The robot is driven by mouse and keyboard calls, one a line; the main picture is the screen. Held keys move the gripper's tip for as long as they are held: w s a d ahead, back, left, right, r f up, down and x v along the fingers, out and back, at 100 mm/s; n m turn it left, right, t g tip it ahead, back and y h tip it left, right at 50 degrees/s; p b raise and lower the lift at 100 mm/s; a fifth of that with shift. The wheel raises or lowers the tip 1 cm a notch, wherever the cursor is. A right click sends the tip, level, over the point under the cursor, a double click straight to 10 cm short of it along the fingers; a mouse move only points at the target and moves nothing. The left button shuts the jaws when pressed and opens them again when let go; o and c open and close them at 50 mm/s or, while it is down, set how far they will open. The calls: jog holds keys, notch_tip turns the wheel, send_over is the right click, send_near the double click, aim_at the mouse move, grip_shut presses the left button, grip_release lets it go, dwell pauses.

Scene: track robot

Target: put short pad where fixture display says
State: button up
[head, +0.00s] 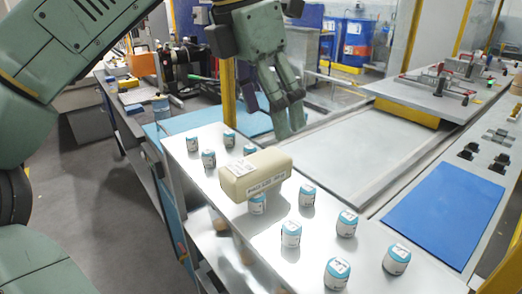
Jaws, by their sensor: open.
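A beige block with rounded edges (256,174), with a white label on top and dark print on its front, is among the small cans on the grey bench. I cannot read the print or tell whether the block is the short pad. It seems raised at can height; what supports it is hidden. My gripper (287,108) points down, open and empty, above and behind the block, apart from it. A fixture plate with red-handled clamps (440,84) lies at the back right. I cannot make out any fixture display.
Several white cans with blue tops (291,234) stand spread over the bench (228,190) around the block. A flat blue mat (445,215) and black brackets (484,161) lie at right. A yellow post (229,92) rises left of my gripper. Tools clutter the left bench.

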jog(key=shift+w+a+n+y, duration=0.25)
jog(key=shift+a+n+y, duration=0.25)
jog(key=shift+a+y, duration=0.5)
send_over(256, 160)
jog(key=f, duration=0.4)
jog(key=shift+s+a+f+b, duration=0.3)
jog(key=shift+s+f+b, duration=0.05)
jog(key=shift+w+d+f+p, duration=0.1)
jog(key=shift+f+p, duration=0.2)
jog(key=shift+f, duration=0.65)
jog(key=shift+w+d+f+p, duration=0.15)
jog(key=shift+f+p, duration=0.15)
jog(key=shift+f, duration=0.65)
jog(key=shift+w+d+f+p, duration=0.1)
jog(key=shift+f+p, duration=0.2)
jog(key=shift+f, duration=0.65)
jog(key=shift+c, duration=0.5)
jog(key=c, duration=1.2)
jog(key=shift+r, duration=0.1)
jog(key=shift+c, duration=0.2)
